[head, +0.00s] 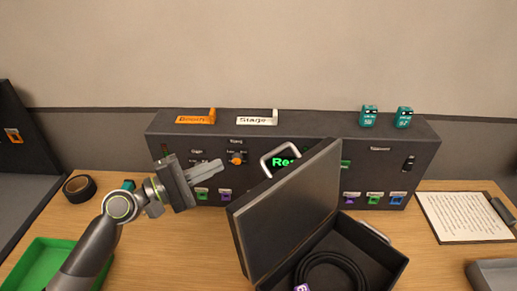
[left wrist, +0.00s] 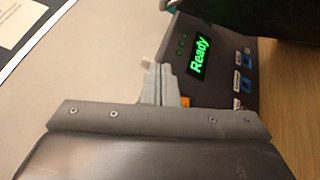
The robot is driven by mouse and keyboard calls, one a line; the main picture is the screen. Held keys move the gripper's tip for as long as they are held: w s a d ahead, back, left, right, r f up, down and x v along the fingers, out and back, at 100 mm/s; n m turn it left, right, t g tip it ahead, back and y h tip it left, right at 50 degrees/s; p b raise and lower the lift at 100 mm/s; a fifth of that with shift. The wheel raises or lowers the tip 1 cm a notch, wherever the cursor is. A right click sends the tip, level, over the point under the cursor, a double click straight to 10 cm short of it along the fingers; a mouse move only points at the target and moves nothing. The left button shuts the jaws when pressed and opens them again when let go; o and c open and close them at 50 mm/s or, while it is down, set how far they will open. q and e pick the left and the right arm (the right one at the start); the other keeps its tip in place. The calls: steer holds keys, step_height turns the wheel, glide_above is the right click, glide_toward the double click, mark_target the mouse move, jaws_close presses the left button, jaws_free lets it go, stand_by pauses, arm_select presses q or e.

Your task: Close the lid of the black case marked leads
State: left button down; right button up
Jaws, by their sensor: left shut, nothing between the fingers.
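The black case stands open on the table in the head view. Its lid (head: 288,212) is raised and leans up over the left side of the base (head: 388,262), with a metal handle (head: 279,158) at its upper edge. A coiled black cable (head: 335,270) lies in the base. No "leads" marking is readable. My left gripper (head: 213,170) is shut and empty, in the air left of the lid and in front of the console. In the left wrist view its fingers (left wrist: 165,85) are together. A dark part of the case (left wrist: 285,18) seems to show at the top right. My right gripper is not in view.
A dark console (head: 290,125) with faders, a knob and a green "Ready" display stands behind the case. A green tray (head: 50,262) and a tape roll (head: 80,187) are at the left. A clipboard (head: 465,222) lies at the right. Bare table lies left of the case.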

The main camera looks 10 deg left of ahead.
arm_select(q)
steer(key=w+d+r+p, duration=0.2)
steer(key=w+d+p, duration=0.2)
steer(key=d, duration=0.5)
steer(key=shift+d+r+p, duration=0.15)
steer(key=shift+d+p, duration=0.15)
steer(key=shift+p, duration=0.6)
